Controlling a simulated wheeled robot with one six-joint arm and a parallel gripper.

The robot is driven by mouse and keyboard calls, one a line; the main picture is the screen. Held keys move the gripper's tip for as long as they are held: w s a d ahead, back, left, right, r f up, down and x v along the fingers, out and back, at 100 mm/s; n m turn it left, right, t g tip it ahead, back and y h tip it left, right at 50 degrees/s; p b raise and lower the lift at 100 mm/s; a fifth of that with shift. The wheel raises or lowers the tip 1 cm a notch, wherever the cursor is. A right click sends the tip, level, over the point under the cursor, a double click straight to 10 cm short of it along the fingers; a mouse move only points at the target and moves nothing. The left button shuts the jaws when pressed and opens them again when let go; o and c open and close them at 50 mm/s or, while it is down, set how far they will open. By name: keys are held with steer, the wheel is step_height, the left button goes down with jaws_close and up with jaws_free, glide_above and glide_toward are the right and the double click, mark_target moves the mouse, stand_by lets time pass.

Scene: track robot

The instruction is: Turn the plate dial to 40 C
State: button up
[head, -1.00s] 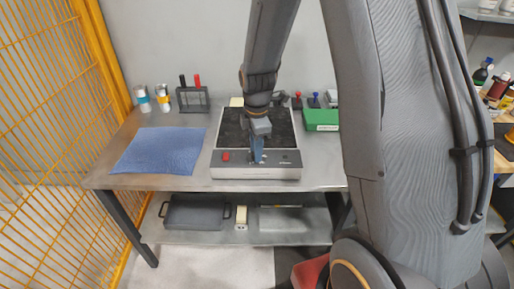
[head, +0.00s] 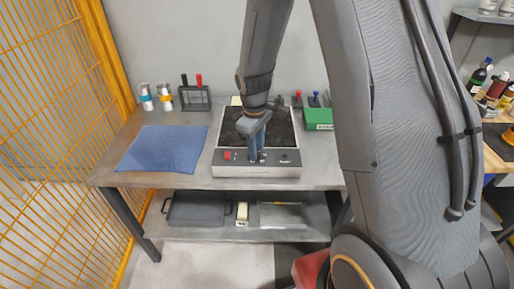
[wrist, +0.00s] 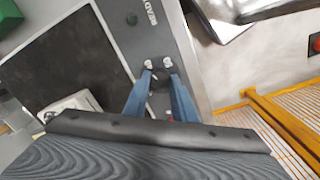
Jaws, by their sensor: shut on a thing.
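The red switch (head: 227,156) is on the left of the panel. My gripper (head: 257,158) points down at the middle of the panel, with its blue fingers shut on the dial. In the wrist view the dark dial (wrist: 160,83) shows between the two fingertips (wrist: 160,72). The fingers hide most of the dial, and I cannot read its setting.
A blue mat (head: 163,149) lies to the left on the bench. A green box (head: 318,119) is at the right, partly behind my arm. A yellow mesh fence (head: 50,120) borders the left.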

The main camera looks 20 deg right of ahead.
steer(key=shift+m, duration=0.5)
steer(key=o, duration=1)
steer(key=shift+o, duration=0.2)
steer(key=shift+s+a+r+b, duration=0.1)
steer(key=shift+r+b, duration=0.25)
steer(key=shift+r, duration=1.65)
steer(key=shift+s+a+r+b, duration=0.1)
steer(key=shift+r+b, duration=0.2)
steer(key=shift+r, duration=1.65)
steer(key=s+r+m, duration=0.1)
steer(key=s+m, duration=0.6)
steer(key=s, duration=1)
steer(key=shift+s+d+r+t, duration=0.25)
steer(key=shift+s+r+t, duration=0.05)
steer(key=shift+s+r, duration=0.1)
